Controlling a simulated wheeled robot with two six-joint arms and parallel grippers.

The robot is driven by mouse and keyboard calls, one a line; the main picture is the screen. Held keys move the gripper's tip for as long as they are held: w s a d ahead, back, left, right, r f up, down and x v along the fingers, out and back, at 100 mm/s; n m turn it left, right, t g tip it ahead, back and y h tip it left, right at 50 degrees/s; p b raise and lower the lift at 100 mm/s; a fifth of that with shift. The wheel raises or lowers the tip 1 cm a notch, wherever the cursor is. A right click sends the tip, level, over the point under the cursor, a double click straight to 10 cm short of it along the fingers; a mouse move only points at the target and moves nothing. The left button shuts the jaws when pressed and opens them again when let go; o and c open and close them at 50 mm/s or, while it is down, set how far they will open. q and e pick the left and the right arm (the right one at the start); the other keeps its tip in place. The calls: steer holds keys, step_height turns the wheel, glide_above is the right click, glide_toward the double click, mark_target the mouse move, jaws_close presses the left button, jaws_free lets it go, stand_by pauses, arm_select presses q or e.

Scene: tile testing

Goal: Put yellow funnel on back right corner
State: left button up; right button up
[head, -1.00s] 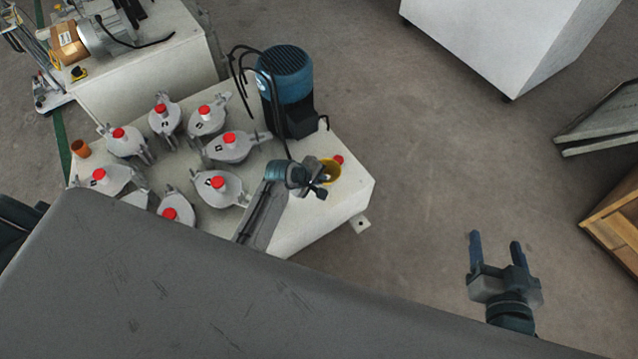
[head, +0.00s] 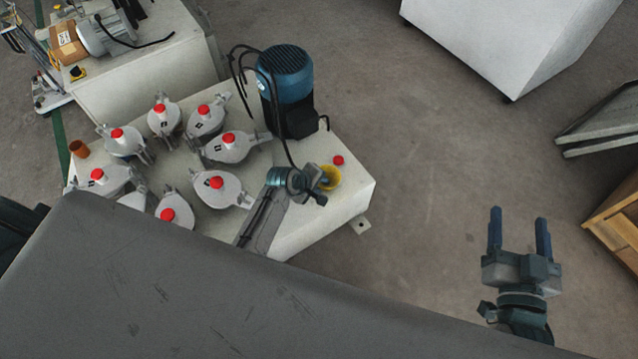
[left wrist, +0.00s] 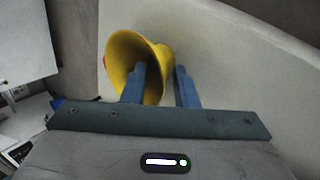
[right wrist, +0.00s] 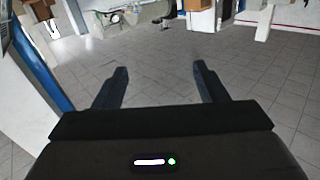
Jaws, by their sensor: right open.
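The yellow funnel (head: 330,178) is at the right end of the white table, beside my left gripper (head: 318,186). In the left wrist view, the funnel (left wrist: 125,58) lies with its wide mouth toward the left. One finger of the left gripper (left wrist: 162,85) is inside the mouth and the other is outside, with the funnel wall between them. I cannot tell whether the funnel touches the table. My right gripper (head: 519,232) is open and empty over the floor; its spread fingers (right wrist: 160,85) also show in the right wrist view.
The white table (head: 340,205) holds several grey housings with red caps, such as one housing (head: 230,148). A blue motor (head: 287,90) stands behind the funnel, with a red cap (head: 338,160) close by. An orange cup (head: 79,149) is at the far left corner. The table's right end is mostly clear.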

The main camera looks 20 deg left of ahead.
arm_select(q)
steer(key=shift+r, duration=0.1)
steer(key=shift+s+r, duration=0.1)
steer(key=shift+r, duration=0.05)
steer(key=p+v, duration=0.2)
steer(key=v, duration=0.4)
steer(key=s+a+r+m+t+y+p, duration=0.1)
steer(key=s+a+r+m, duration=0.3)
steer(key=s+r+m, duration=0.9)
steer(key=s+r+t+y, duration=0.1)
steer(key=s+r, duration=0.3)
steer(key=s, duration=0.4)
steer(key=shift+r+t+p, duration=0.3)
steer(key=shift+r, duration=0.05)
arm_select(e)
steer(key=s+a+f+g, duration=0.1)
steer(key=s+f+g, duration=0.7)
steer(key=f, duration=0.3)
steer(key=shift+s+f+g, duration=0.2)
steer(key=shift+s+g, duration=0.1)
steer(key=shift+g, duration=0.3)
arm_select(q)
steer(key=shift+s, duration=0.1)
